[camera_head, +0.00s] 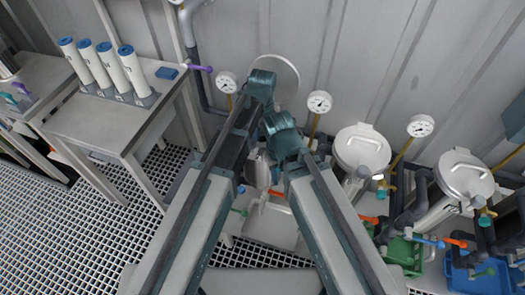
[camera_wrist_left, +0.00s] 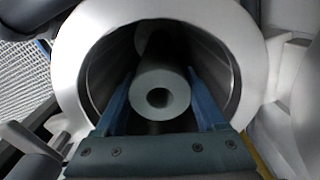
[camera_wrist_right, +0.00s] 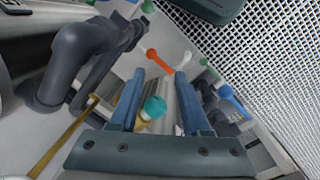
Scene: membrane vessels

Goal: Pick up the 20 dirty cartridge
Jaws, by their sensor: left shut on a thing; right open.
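The dirty cartridge (camera_wrist_left: 162,92) is a grey cylinder with a round hole in its end, inside the round open mouth of a pale vessel (camera_wrist_left: 82,40) in the left wrist view. My left gripper (camera_wrist_left: 160,76) reaches into that mouth, its blue fingers shut on the cartridge's two sides. The cartridge's far end is lost in shadow. In the head view my arms hide most of this vessel. My right gripper (camera_wrist_right: 160,74) is open and empty, with a teal knob (camera_wrist_right: 155,107) and orange handle (camera_wrist_right: 158,62) showing between and beyond its fingers.
Two lidded vessels (camera_head: 362,150) (camera_head: 465,178) stand at the right, with gauges (camera_head: 420,126), pipes and coloured valve handles. A green crate (camera_head: 403,255) and a blue crate (camera_head: 475,278) sit low right.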

